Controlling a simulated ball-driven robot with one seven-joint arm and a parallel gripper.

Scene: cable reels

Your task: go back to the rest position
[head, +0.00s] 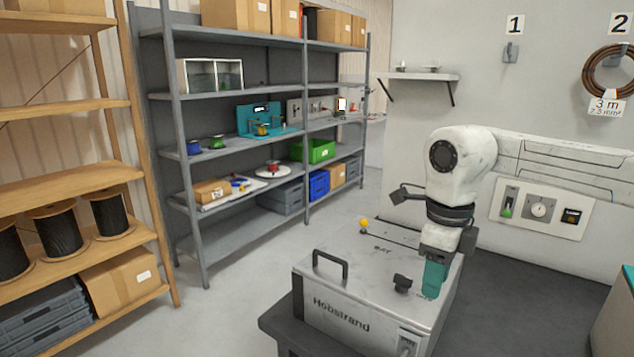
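My gripper (434,279) shows at the right of centre, at the end of my white arm, pointing down. It is over the right part of a grey metal case marked "Hobstrand" (340,312). Its teal fingertip part is seen from the side, and I cannot tell whether the fingers are apart or hold anything. Whether it touches the case top is also unclear. The case has a black handle (330,263), a black knob (402,283) and a yellow ball-topped part (364,226) at its far edge.
A grey shelf unit (190,168) with bins and boxes stands behind on the left. A wooden rack (68,186) with cable reels (57,230) is at the far left. A coiled cable (606,72) hangs on the wall below sign 2. Grey floor (232,300) between rack and case is clear.

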